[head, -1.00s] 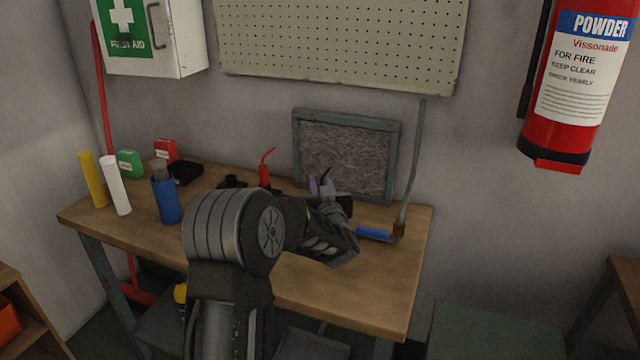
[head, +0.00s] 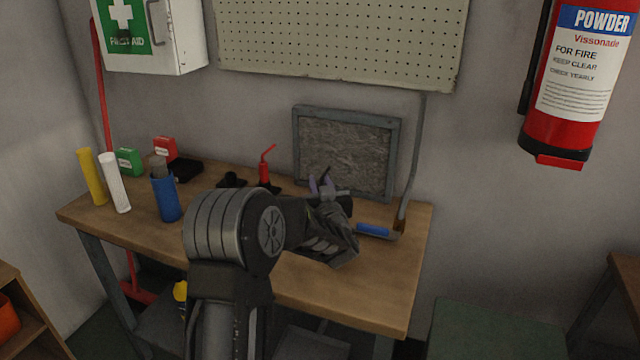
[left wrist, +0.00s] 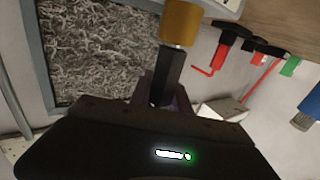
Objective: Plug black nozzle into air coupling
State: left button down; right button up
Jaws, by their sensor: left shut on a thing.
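My left gripper (head: 322,187) is above the right part of the workbench, in front of the grey framed panel. Its purple fingers are shut on the black nozzle (left wrist: 171,72), which shows as a dark bar in the left wrist view. A brass-coloured cylinder (left wrist: 180,22) lies in line with the nozzle's far end there. I cannot tell whether the two are joined. In the head view, a blue-handled piece (head: 373,230) lies on the bench right of my gripper. It ends at a brass-brown fitting (head: 399,227), from which a grey hose (head: 411,165) rises. My right gripper is out of view.
The wooden workbench (head: 385,290) has free room at its front right. The framed panel (head: 390,128) leans near the wall. A red oil can (head: 264,172), blue bottle (head: 166,197), and white (head: 116,185) and yellow (head: 92,178) cylinders stand to the left.

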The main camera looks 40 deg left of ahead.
pick_arm(q)
jog(key=shift+f, duration=0.1)
jog(key=c, duration=1.1)
grip_release()
jog(key=shift+c, duration=0.2)
jog(key=v, duration=0.7)
jog(key=shift+s+d, duration=0.25)
jog(key=shift+d, duration=0.05)
